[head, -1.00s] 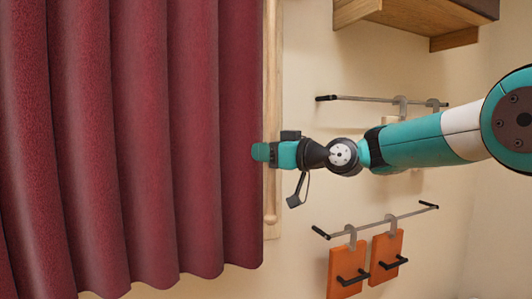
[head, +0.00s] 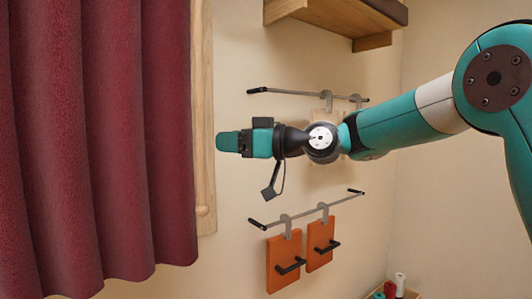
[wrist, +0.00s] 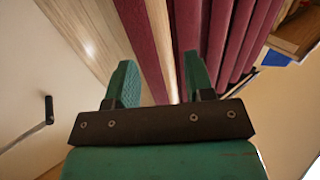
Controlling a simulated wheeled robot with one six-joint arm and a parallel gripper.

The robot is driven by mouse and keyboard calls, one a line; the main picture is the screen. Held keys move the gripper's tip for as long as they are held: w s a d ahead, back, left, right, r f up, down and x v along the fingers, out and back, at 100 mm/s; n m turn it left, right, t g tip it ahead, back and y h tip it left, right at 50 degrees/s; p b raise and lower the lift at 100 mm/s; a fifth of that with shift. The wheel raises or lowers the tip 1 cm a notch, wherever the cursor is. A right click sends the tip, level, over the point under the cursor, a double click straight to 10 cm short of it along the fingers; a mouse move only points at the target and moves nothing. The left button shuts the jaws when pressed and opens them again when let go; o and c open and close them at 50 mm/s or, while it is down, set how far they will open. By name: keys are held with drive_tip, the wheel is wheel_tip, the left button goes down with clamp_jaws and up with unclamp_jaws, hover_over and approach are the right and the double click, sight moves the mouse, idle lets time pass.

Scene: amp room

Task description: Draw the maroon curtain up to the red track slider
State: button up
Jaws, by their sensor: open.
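The maroon curtain (head: 95,140) hangs in deep vertical folds over the left of the head view. Its top is out of that view. My gripper (head: 222,141) is just right of the curtain's free edge in the head view, pointing left. In the wrist view the two fingers of my gripper (wrist: 160,78) are spread with nothing clamped. Maroon folds of the curtain (wrist: 222,40) show beyond them, with a maroon strip and a wooden strip seen between the fingers. I cannot tell whether they touch cloth. I see no red track slider in either view.
A wooden trim (head: 204,120) runs down the wall beside the curtain. Behind my arm are an upper rail (head: 300,95) and a lower rail (head: 295,212) with orange boards (head: 284,262). A wooden shelf (head: 340,18) is above. A box with spools (head: 392,290) is at lower right.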

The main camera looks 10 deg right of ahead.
drive_tip(key=b+v, duration=0.1)
drive_tip(key=v, duration=0.7)
drive_tip(key=shift+b, duration=0.3)
drive_tip(key=shift+a, duration=0.1)
drive_tip(key=s+a+f+m+g+h+p, duration=0.2)
drive_tip(key=s+a+f+g+h+p, duration=0.25)
drive_tip(key=s+f, duration=0.65)
drive_tip(key=s+d+f+m+g+h+p, duration=0.1)
drive_tip(key=s+d+f+g+h, duration=0.1)
drive_tip(key=s, duration=0.7)
drive_tip(key=s+d+f+m+g+h+p, duration=0.1)
drive_tip(key=s+d+f+g+h, duration=0.2)
drive_tip(key=s, duration=0.6)
drive_tip(key=shift+s+d+f+m+h, duration=0.2)
drive_tip(key=shift+d+f+m+h, duration=0.1)
drive_tip(key=shift+f+h, duration=0.55)
